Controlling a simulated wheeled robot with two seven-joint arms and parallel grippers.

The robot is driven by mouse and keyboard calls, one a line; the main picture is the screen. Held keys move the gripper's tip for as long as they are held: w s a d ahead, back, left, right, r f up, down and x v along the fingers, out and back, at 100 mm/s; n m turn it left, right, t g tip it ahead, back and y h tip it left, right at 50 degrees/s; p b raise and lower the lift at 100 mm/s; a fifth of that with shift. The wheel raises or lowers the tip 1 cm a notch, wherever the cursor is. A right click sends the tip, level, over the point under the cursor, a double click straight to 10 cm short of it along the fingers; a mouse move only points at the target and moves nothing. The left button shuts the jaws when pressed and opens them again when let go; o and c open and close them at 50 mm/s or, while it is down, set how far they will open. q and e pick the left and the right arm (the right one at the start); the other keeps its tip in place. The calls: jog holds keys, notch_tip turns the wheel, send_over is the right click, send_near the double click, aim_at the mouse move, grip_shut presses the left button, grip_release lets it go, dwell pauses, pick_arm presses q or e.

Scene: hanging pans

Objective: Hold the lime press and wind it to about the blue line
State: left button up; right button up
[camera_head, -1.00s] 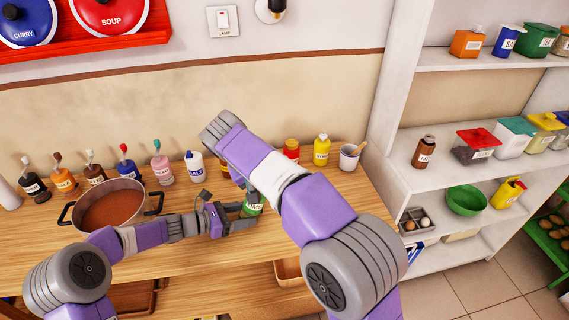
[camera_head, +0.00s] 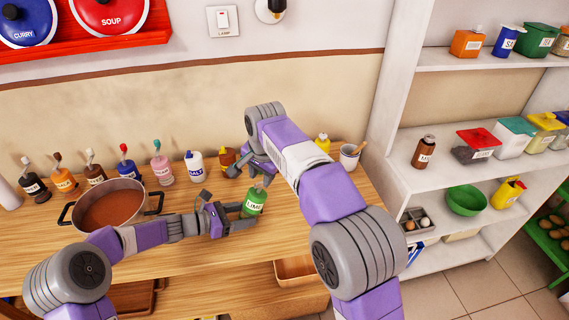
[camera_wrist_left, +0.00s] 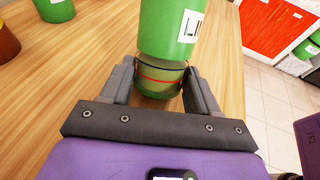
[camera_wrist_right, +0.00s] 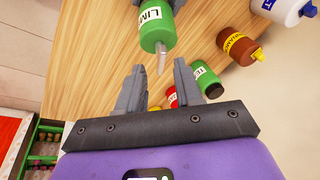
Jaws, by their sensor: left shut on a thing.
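The lime press (camera_head: 254,203) is a green bottle with a white label and a thin pale spout on top. My left gripper (camera_head: 238,217) is shut around its clear lower part, as the left wrist view (camera_wrist_left: 160,78) shows. My right gripper (camera_wrist_right: 160,68) is open and empty. In the right wrist view, the spout of the press (camera_wrist_right: 160,55) points toward the gap between its fingers, apart from them. In the head view, my right arm partly hides that gripper.
A pot of brown soup (camera_head: 112,207) stands at left beside my left arm. Several bottles line the back of the counter, including a white salt bottle (camera_head: 194,166) and a brown bottle (camera_head: 222,158). A cup (camera_head: 349,156) stands at right. The front counter is mostly clear.

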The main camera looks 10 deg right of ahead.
aim_at(261, 184)
jog(key=x, duration=0.3)
jog(key=shift+f, duration=0.35)
jog(key=shift+d+r+n, duration=0.1)
jog(key=shift+r+n, duration=0.05)
jog(key=shift+n, duration=0.45)
jog(key=shift+s+d+n+t+y, duration=0.2)
jog(key=shift+s+n+t+y, duration=0.1)
jog(key=shift+n+y, duration=0.4)
jog(key=n+y, duration=0.1)
jog(key=n, duration=0.1)
jog(key=n+t+y, duration=0.1)
jog(key=n, duration=0.1)
jog(key=shift+d, duration=0.35)
jog(key=v, duration=1.1)
jog(key=shift+r, duration=0.3)
jog(key=shift+s+d, duration=0.1)
jog(key=shift+d, duration=0.05)
